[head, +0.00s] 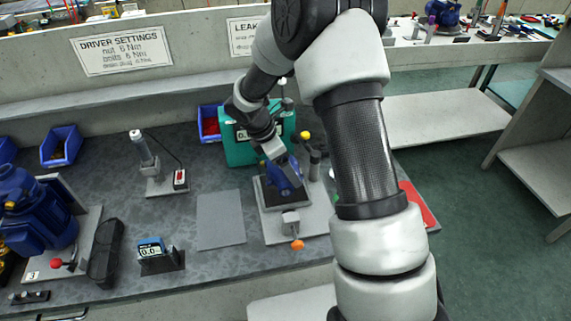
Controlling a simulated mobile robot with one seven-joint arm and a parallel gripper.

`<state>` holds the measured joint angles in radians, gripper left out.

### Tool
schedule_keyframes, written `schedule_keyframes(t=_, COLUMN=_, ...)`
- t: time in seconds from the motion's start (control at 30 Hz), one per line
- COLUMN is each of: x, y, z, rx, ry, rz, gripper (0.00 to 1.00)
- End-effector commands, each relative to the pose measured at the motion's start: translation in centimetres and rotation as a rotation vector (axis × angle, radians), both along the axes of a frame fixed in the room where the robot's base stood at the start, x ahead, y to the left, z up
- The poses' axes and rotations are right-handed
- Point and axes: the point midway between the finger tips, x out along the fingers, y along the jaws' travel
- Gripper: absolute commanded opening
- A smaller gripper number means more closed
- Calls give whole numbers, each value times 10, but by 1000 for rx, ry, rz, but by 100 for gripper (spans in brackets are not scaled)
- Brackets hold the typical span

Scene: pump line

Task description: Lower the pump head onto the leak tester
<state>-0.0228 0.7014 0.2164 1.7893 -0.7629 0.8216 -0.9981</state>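The blue pump head (284,178) shows directly below the end of my gripper (277,160), over the dark square plate of the leak tester (264,205). My gripper meets the top of the pump head in this view. Its fingertips are too small and hidden to show whether they grip it. I cannot tell whether the pump head touches the plate or hangs just above it. The tester's green box (238,152) with a small display stands behind, partly covered by my arm. A grey block with an orange knob (297,244) sits at the front of the tester's base.
A grey mat (220,220) lies bare to the left. A screwdriver stand (150,165), a small blue meter (152,250) and a blue pump (35,215) stand further left.

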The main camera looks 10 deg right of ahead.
Motion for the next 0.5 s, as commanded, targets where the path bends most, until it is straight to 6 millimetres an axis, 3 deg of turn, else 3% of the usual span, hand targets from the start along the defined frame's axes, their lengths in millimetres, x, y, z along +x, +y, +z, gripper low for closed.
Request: schedule_keyframes(t=0.5, x=1, y=0, z=-5, rx=-1, ry=-2, rz=1, gripper=58)
